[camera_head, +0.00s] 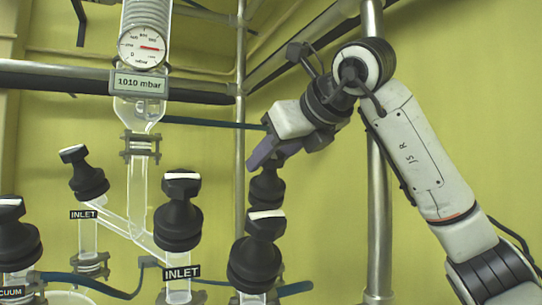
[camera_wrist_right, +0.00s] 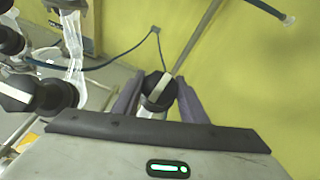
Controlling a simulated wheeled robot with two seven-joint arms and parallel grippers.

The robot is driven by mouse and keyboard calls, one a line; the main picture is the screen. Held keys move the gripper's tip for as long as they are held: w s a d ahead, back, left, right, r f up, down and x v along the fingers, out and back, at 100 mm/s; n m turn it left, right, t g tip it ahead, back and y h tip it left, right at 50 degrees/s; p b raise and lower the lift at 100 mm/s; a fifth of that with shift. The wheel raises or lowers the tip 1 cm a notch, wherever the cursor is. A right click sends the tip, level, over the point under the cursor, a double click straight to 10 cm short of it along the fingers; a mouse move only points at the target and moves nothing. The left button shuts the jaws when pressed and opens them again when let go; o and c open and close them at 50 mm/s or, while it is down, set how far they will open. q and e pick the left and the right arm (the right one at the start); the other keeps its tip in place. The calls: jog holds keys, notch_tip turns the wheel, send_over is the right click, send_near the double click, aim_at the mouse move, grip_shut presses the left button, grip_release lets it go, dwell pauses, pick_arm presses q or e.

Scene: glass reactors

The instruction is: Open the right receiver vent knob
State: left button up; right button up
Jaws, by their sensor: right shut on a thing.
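A black knob (camera_head: 267,188) stands at the back right of the knob group in the head view, partly hidden by a nearer knob. Its label is not visible. My right gripper (camera_head: 262,158) comes down on it from above right. In the right wrist view the same knob (camera_wrist_right: 154,86), with a white stripe on top, sits between the two purple fingers of my right gripper (camera_wrist_right: 158,92). The gripper is shut on the knob's top. My left gripper is not in view.
A nearer black knob (camera_head: 257,252) stands just in front. Other black knobs (camera_head: 180,212) with INLET labels stand to the left. A glass column with a pressure gauge (camera_head: 143,47) and a 1010 mbar sign (camera_head: 139,83) rises behind. A vertical metal pole (camera_head: 379,230) stands right.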

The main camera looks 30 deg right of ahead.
jog(key=shift+n+g+y, duration=0.3)
jog(key=shift+n+y, duration=0.6)
jog(key=shift+n, duration=0.4)
jog(key=shift+n, duration=0.3)
jog(key=o, duration=1.1)
jog(key=shift+c, duration=0.2)
jog(key=shift+r, duration=0.1)
notch_tip(320, 180, up, 10)
jog(key=shift+f, duration=0.1)
